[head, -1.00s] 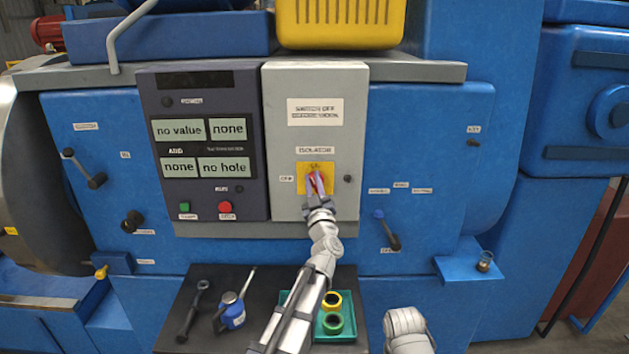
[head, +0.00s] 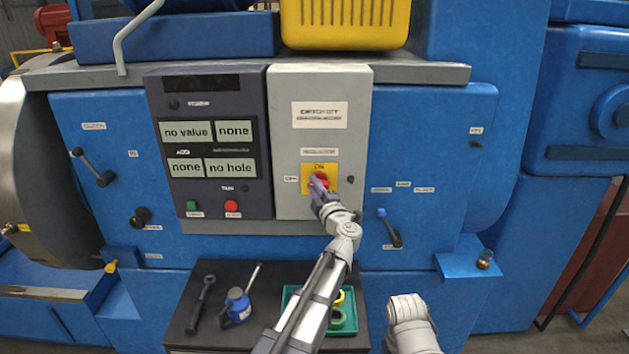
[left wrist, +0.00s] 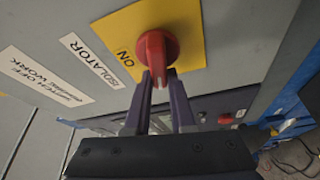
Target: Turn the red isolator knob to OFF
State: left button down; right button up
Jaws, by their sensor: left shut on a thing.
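The red isolator knob (head: 319,181) sits on a yellow plate (head: 333,172) on the grey isolator box. "ON" is printed at the plate's top, and a small label, probably OFF, is left of the plate. My left gripper (head: 319,192) reaches up from below and is shut on the knob. In the left wrist view its two fingers (left wrist: 163,88) flank the handle of the red knob (left wrist: 157,50), with the "ON" mark to the knob's left. The knob's exact angle is hard to tell, as the fingers partly cover it. My right gripper is not in view.
A dark display panel (head: 211,221) with green and red buttons stands left of the box. A blue-tipped lever (head: 391,228) is to the lower right.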

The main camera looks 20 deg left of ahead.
pick_arm(q)
jog(key=shift+f+n+g+p, duration=0.15)
jog(key=shift+n+g+p, duration=0.5)
jog(key=shift+n, duration=0.75)
jog(key=shift+f, duration=0.1)
jog(key=c, duration=0.8)
grip_release()
jog(key=shift+o, duration=0.2)
jog(key=v, duration=0.7)
jog(key=shift+s, duration=0.45)
jog(key=shift+d+h, duration=0.15)
jog(key=shift+h, duration=0.25)
